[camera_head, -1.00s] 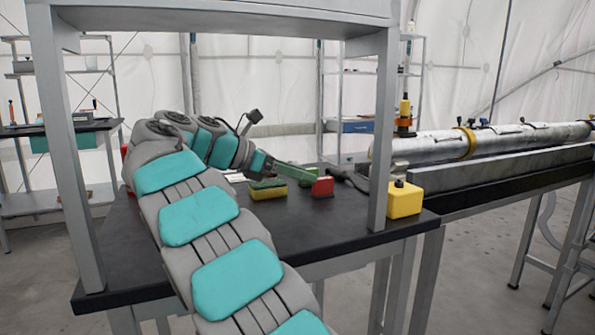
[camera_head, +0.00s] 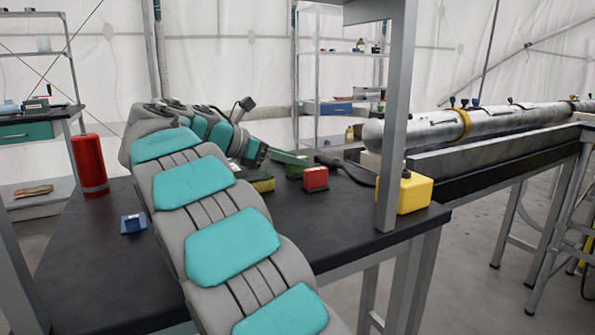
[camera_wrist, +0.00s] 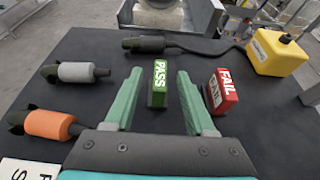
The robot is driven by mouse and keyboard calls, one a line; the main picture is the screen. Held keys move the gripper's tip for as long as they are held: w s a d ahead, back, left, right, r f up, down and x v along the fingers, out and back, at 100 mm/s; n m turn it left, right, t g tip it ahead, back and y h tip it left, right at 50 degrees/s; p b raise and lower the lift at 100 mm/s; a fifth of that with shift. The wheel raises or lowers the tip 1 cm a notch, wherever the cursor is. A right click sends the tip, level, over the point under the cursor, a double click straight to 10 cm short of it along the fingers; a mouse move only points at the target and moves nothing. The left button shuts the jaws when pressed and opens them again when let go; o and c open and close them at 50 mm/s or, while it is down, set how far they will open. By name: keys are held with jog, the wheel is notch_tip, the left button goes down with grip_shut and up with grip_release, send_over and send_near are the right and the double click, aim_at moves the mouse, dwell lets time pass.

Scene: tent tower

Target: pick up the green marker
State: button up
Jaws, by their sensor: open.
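The green marker (camera_wrist: 159,84) is a small upright block lettered PASS, standing on the dark tabletop in the wrist view. My gripper (camera_wrist: 160,73) is open, with one green finger on each side of it and a visible gap on both sides. In the head view my gripper (camera_head: 290,160) is low over the table; I cannot clearly tell the green marker from the green fingers there. A red marker (camera_wrist: 222,90) lettered FAIL stands just right of the right finger, and it also shows in the head view (camera_head: 315,179).
A yellow box (camera_wrist: 280,52) stands at the far right of the table (camera_wrist: 240,125). Grey (camera_wrist: 76,72) and orange (camera_wrist: 50,124) cylindrical tools lie to the left. A red cylinder (camera_head: 89,165) and a small blue item (camera_head: 134,224) are on the table. A frame post (camera_head: 397,120) rises at right.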

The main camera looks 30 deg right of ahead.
jog(key=shift+x, duration=1.1)
jog(key=shift+c, duration=0.3)
grip_shut()
